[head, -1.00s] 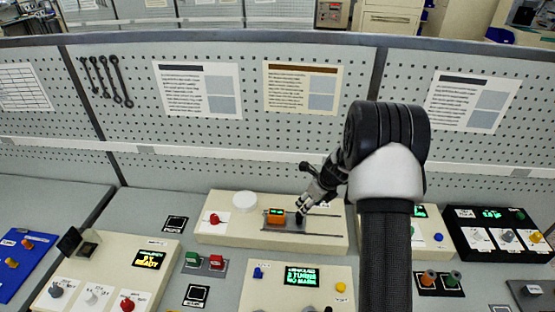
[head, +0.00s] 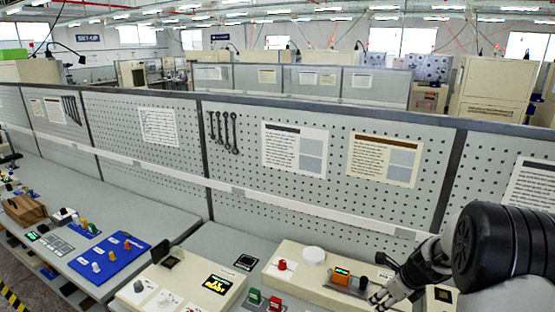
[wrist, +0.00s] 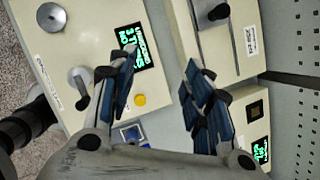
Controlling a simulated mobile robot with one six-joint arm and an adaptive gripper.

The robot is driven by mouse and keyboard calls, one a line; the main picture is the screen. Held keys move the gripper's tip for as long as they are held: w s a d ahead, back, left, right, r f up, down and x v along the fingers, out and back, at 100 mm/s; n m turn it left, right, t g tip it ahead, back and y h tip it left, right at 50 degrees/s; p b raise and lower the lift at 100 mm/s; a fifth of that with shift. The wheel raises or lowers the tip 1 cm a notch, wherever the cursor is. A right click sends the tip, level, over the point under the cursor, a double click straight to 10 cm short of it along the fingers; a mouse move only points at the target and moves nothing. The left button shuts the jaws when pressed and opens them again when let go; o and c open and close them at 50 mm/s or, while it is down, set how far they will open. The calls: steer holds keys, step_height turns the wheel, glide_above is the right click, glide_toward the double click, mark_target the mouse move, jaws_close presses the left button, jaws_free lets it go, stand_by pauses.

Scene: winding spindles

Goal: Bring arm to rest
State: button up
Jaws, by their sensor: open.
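My gripper (head: 382,293) is at the lower right of the head view, at the end of my arm. It is beside the right end of a cream box with an orange block (head: 341,276) in a slot, a red knob (head: 282,265) and a white disc (head: 314,254). In the wrist view, the two blue-padded fingers of my gripper (wrist: 160,95) are spread apart with nothing between them. Below them in that view are a cream panel with a green-lettered display (wrist: 131,44) and a yellow button (wrist: 139,100).
A pegboard (head: 250,185) stands behind the bench, with hanging wrenches (head: 223,132) and posted sheets. A blue panel (head: 103,255) with several knobs lies on the bench to the left. A cream box with a lit display (head: 217,284) is at the lower front.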

steer(key=s+a+r+n+b, duration=0.8)
steer(key=s+a+r+n, duration=0.3)
steer(key=s+a+n, duration=0.3)
steer(key=s+a+f+n+b, duration=0.1)
steer(key=s+f+n+b, duration=0.1)
steer(key=s+n, duration=0.5)
steer(key=s+a+f+n+h+b, duration=0.1)
steer(key=s+f+n+b, duration=0.1)
steer(key=s+n+b, duration=0.2)
steer(key=s+n, duration=0.3)
steer(key=s, duration=0.5)
steer(key=shift+f+n+h, duration=0.2)
steer(key=shift+n+h, duration=0.1)
steer(key=shift+n, duration=0.1)
